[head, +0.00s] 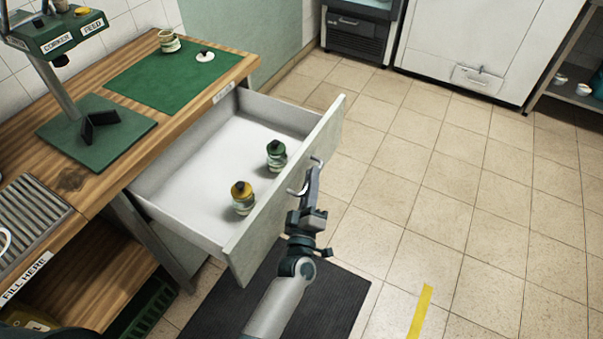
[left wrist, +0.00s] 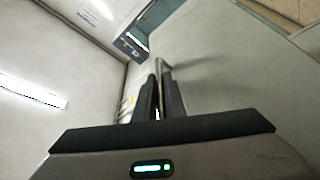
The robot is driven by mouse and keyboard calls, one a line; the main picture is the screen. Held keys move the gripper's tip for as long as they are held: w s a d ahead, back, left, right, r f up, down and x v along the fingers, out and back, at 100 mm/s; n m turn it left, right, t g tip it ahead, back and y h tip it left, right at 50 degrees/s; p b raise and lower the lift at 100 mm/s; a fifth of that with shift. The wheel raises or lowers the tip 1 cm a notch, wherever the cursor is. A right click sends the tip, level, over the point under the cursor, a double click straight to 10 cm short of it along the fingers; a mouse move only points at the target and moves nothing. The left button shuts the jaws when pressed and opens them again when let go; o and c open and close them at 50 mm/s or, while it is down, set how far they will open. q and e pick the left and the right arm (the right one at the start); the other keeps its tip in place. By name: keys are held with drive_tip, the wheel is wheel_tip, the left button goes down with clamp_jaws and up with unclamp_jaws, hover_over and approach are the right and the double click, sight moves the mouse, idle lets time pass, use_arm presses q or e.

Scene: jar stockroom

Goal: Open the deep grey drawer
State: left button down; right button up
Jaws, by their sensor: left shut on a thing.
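The grey drawer (head: 322,150) under the wooden worktop is pulled well out in the head view. Its pale inside shows two small jars, one with a yellow lid (head: 243,197) and one with a dark green lid (head: 276,156). My left gripper (head: 311,180) is at the outer face of the drawer front, shut on the drawer's bar handle (head: 297,190). In the left wrist view the fingers (left wrist: 160,95) close around the metal handle (left wrist: 161,66), beside the grey drawer front (left wrist: 225,75). My right gripper is in neither view.
The worktop (head: 215,51) carries a green mat (head: 150,85) with a jar and a white lid, and a green corker stand (head: 95,135). A dark floor mat (head: 330,300) lies below the drawer.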

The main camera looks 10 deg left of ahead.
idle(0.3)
use_arm(q)
drive_tip(key=c, duration=2.1)
unclamp_jaws()
drive_tip(key=shift+s, duration=0.15)
